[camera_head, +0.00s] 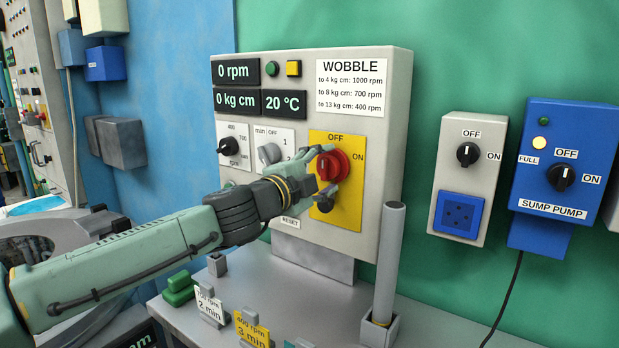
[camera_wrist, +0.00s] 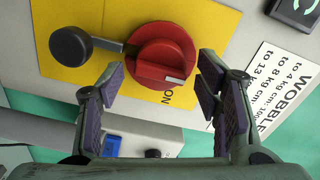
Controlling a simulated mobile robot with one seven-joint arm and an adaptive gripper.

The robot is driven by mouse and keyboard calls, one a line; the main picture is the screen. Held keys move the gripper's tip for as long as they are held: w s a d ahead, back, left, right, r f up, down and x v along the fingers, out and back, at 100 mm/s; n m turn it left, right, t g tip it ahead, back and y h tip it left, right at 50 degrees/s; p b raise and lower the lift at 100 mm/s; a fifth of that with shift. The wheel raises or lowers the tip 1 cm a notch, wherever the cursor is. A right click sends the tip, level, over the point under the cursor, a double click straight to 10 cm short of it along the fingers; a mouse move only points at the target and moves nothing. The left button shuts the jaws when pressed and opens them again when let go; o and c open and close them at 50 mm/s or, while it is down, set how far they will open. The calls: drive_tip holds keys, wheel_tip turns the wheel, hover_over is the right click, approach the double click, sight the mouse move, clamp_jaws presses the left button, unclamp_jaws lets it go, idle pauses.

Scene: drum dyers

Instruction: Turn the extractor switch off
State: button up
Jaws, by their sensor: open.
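A red rotary switch (camera_head: 331,166) sits on a yellow plate (camera_head: 350,207) marked OFF at the top and ON at the right, on the WOBBLE panel. No label naming an extractor is readable. In the wrist view the red knob (camera_wrist: 163,52) has its pale marker toward the ON label. A black round knob on a short arm (camera_wrist: 71,46) sits beside it. My gripper (camera_head: 315,180) is at the switch; in the wrist view my gripper (camera_wrist: 158,88) is open, its fingers on either side of the knob's near edge. I cannot tell whether they touch it.
The grey panel (camera_head: 385,140) also carries a black rpm knob (camera_head: 228,146), a grey min knob (camera_head: 269,154) and readouts. A grey upright tube (camera_head: 390,255) stands below right. A white OFF/ON box (camera_head: 467,180) and a blue SUMP PUMP box (camera_head: 566,150) hang at the right.

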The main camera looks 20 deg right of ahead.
drive_tip(key=v, duration=1.1)
drive_tip(key=shift+s, duration=0.1)
